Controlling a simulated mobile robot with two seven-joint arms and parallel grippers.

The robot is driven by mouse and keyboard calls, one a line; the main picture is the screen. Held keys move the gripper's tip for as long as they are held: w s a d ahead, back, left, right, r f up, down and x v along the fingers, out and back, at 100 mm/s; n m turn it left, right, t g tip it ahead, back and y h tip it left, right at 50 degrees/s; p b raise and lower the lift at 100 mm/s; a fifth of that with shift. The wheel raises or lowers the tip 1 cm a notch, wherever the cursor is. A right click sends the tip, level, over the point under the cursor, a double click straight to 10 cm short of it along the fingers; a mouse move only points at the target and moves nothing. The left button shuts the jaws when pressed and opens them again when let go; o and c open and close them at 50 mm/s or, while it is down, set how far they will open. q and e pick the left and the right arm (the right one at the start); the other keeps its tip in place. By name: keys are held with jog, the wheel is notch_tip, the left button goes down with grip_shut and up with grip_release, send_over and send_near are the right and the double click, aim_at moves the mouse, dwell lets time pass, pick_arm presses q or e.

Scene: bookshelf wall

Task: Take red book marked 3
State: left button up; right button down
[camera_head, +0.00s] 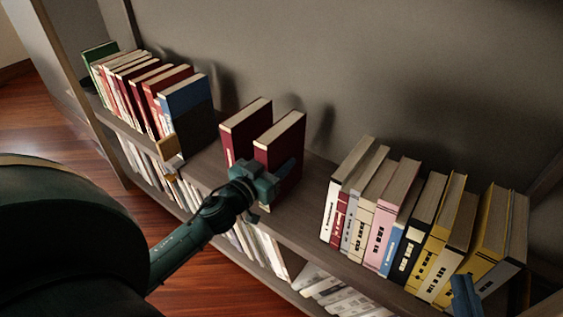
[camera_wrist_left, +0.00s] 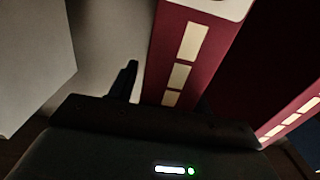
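Two dark red books stand upright and apart from each other in the middle of the shelf: a left one (camera_head: 243,130) and a right one (camera_head: 281,138). No number is readable on either. My left gripper (camera_head: 270,183) is at the lower spine of the right one. In the left wrist view, a red spine with pale label patches (camera_wrist_left: 184,58) is close in front of the gripper. One dark finger (camera_wrist_left: 125,80) stands beside it with a gap; the other finger is mostly hidden. Another red book (camera_wrist_left: 292,122) shows at the right edge.
A row of books ends in a blue book (camera_head: 188,100) at the left, with an orange block (camera_head: 168,148) by it. More books (camera_head: 400,215) lean at the right. A lower shelf holds books. Bare shelf board (camera_head: 305,215) lies right of the gripper.

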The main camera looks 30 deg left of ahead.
pick_arm(q)
grip_shut()
dwell(0.3)
